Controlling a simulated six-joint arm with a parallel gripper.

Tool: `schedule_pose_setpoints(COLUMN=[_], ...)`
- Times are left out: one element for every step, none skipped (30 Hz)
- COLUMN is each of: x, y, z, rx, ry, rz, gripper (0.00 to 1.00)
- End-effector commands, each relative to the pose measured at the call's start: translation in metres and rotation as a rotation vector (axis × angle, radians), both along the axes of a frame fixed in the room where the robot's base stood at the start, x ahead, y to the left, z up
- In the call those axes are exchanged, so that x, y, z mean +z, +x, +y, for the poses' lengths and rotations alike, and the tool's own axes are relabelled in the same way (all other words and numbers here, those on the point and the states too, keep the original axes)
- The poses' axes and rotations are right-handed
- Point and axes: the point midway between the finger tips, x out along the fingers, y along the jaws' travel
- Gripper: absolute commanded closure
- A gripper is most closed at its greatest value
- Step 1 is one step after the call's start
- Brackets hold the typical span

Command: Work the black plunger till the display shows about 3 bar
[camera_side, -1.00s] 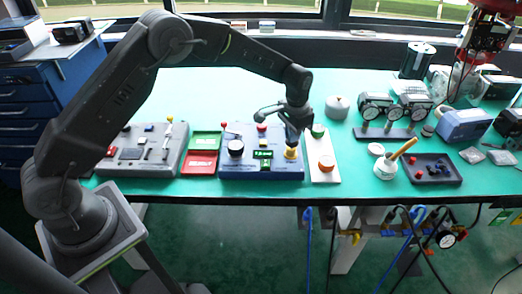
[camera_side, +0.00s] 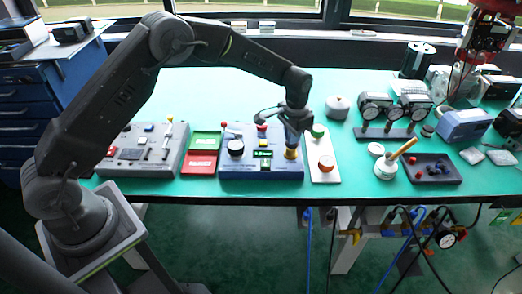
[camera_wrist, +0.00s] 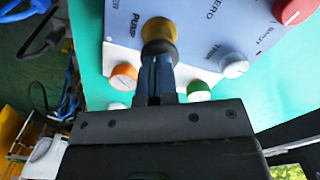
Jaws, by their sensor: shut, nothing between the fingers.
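The blue-grey positioner box (camera_side: 240,176) stands on the green table. Its small display (camera_side: 262,154) shows lit green characters too small to read. The black plunger (camera_wrist: 158,30) with its yellow collar is beside the word PUMP in the wrist view. The yellow collar (camera_side: 291,154) shows at the box's right side in the side view; the black top is hidden there by my gripper. My gripper (camera_wrist: 157,64) is shut and empty, its fingertips over the plunger's top and seemingly touching it. It also shows above the collar in the side view (camera_side: 292,143).
A white panel with an orange button (camera_side: 326,162) and a green button (camera_side: 318,131) lies close to the right. Red and green trays (camera_side: 199,162) sit to the left.

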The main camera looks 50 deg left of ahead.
Motion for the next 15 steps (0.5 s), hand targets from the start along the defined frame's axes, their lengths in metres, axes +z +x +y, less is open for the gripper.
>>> schedule_pose_setpoints(x=[0.000, 0.001, 0.003, 0.004, 0.006, 0.009, 0.011, 0.013, 0.016, 0.018, 0.020, 0.023, 0.025, 0.026, 0.028], y=[-0.001, 0.000, 0.000, 0.000, 0.000, 0.000, 0.000, 0.000, 0.000, 0.000, 0.000, 0.000, 0.000, 0.000, 0.000], z=[0.000, 0.000, 0.000, 0.000, 0.000, 0.000, 0.000, 0.000, 0.000, 0.000, 0.000, 0.000, 0.000, 0.000, 0.000], rx=[0.000, 0.000, 0.000, 0.000, 0.000, 0.000, 0.000, 0.000, 0.000, 0.000, 0.000, 0.000, 0.000, 0.000, 0.000], ry=[0.001, 0.001, 0.001, 0.001, 0.000, 0.000, 0.000, 0.000, 0.000, 0.000, 0.000, 0.000, 0.000, 0.000, 0.000], rz=[0.002, 0.002, 0.002, 0.002, 0.001, 0.001, 0.001, 0.001, 0.001, 0.001, 0.001, 0.000, 0.000, 0.000, 0.001], gripper=[1.00, 1.00, 1.00, 1.00, 1.00, 1.00, 1.00, 1.00, 1.00, 1.00, 1.00, 1.00, 1.00, 1.00, 1.00])
